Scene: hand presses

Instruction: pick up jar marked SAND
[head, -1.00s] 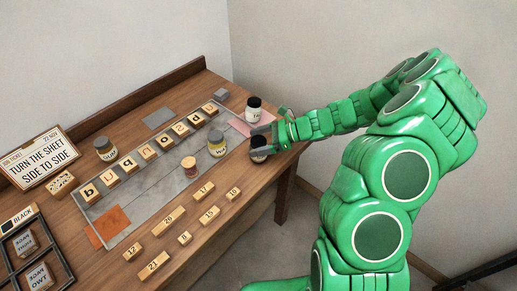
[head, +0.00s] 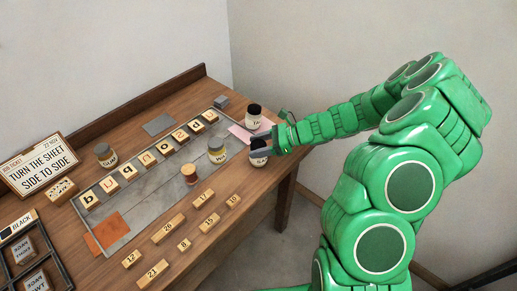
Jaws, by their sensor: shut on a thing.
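A jar (head: 258,160) with a black lid and a white label is at the right end of the table, near its front edge. Its label is partly hidden; the letters that show look like the start of SAND, but are too small to be sure. My gripper (head: 267,148) comes in from the right and is shut on this jar near its lid. The jar looks upright. I cannot clearly tell how far its base is from the table.
Another black-lidded jar (head: 254,117) stands close behind, beside a pink sheet (head: 238,132). A yellow-labelled jar (head: 217,151) and a wooden-topped item (head: 189,175) stand to the left on the grey slab (head: 150,196). Letter blocks (head: 147,150) line it; number blocks (head: 168,229) lie in front.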

